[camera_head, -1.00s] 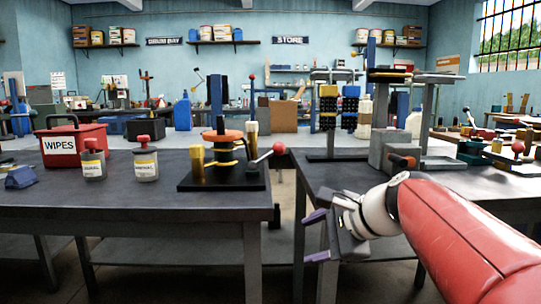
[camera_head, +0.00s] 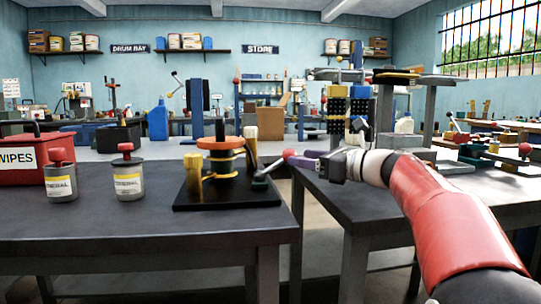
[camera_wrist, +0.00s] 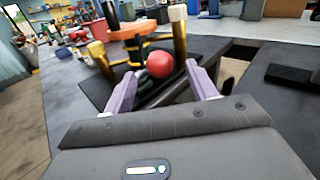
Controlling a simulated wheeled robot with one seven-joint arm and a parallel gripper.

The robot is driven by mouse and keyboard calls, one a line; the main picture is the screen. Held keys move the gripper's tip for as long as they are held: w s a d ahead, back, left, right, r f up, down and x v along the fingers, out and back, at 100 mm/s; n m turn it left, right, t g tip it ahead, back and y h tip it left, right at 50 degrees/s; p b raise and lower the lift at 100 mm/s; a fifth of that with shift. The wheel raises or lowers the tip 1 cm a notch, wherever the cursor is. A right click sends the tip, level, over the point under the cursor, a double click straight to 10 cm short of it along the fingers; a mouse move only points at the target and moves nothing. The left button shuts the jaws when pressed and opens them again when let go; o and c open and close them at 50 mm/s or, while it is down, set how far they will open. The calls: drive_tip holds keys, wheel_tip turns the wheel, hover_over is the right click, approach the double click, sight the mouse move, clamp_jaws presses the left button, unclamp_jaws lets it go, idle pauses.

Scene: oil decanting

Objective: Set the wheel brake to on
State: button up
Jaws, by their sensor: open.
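A bench device with an orange wheel (camera_head: 220,143) and yellow posts stands on a black base plate (camera_head: 265,197) near the table's right edge. A lever runs from its right side to a red ball knob (camera_head: 288,154), which I take for the wheel brake. My gripper (camera_head: 302,160) is open at the knob, with its purple fingers reaching left. In the wrist view the red knob (camera_wrist: 163,67) lies between or just beyond the open fingertips (camera_wrist: 160,78). I cannot tell whether they touch it. A dark green block (camera_wrist: 148,85) sits beside the knob. No on/off marking is readable.
Two labelled jars with red tops, one of them a grey jar (camera_head: 128,180), and a red wipes box (camera_head: 30,160) stand to the left. A gap separates this table from the right table (camera_head: 390,200). The near tabletop (camera_head: 130,225) is clear.

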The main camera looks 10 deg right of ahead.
sight(284, 155)
drive_tip(key=x, duration=0.6)
drive_tip(key=shift+w+a, duration=0.25)
drive_tip(key=shift+w, duration=0.05)
drive_tip(key=shift+c, duration=0.5)
drive_tip(key=shift+p, duration=0.3)
clamp_jaws()
